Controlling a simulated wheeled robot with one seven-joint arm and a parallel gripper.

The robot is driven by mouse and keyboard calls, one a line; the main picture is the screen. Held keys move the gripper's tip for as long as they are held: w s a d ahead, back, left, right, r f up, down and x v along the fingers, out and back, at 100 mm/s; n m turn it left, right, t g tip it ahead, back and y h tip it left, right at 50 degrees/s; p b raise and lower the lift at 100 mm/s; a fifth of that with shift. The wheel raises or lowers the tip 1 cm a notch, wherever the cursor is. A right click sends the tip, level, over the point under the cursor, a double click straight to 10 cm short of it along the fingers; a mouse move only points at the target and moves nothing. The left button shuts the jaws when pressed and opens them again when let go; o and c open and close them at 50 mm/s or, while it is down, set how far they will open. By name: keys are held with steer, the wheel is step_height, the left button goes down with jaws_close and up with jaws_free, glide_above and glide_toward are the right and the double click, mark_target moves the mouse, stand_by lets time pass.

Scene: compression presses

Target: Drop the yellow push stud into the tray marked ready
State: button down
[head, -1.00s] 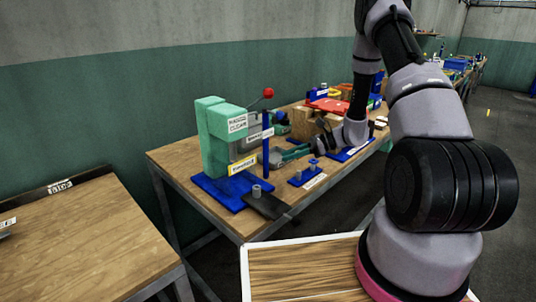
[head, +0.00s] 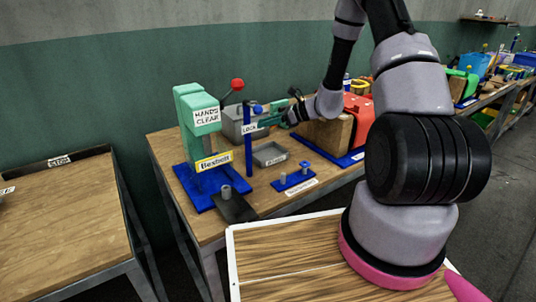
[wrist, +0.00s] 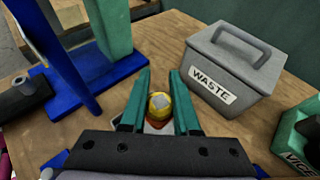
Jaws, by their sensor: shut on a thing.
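My gripper (head: 264,122) is raised above the workbench, to the right of the press. In the wrist view its green fingers (wrist: 160,76) are shut on the yellow push stud (wrist: 159,103), which has an orange-brown part below. The stud cannot be made out in the head view. A shallow grey tray (head: 270,154) stands on the bench below my gripper; its front label is too small to read. In the wrist view, the area under the stud is mostly hidden by the fingers and gripper body.
The green press (head: 197,125) with its red-knobbed lever stands on a blue base, beside a blue post (head: 248,145) marked LOCK. A handled grey box marked WASTE (wrist: 235,70) stands close by. A blue peg rack (head: 293,180) is in front.

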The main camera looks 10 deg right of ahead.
steer(key=shift+f, duration=2.9)
steer(key=c, duration=0.6)
jaws_free()
steer(key=shift+r, duration=0.1)
step_height(320, 180, up, 10)
steer(key=shift+f, duration=0.1)
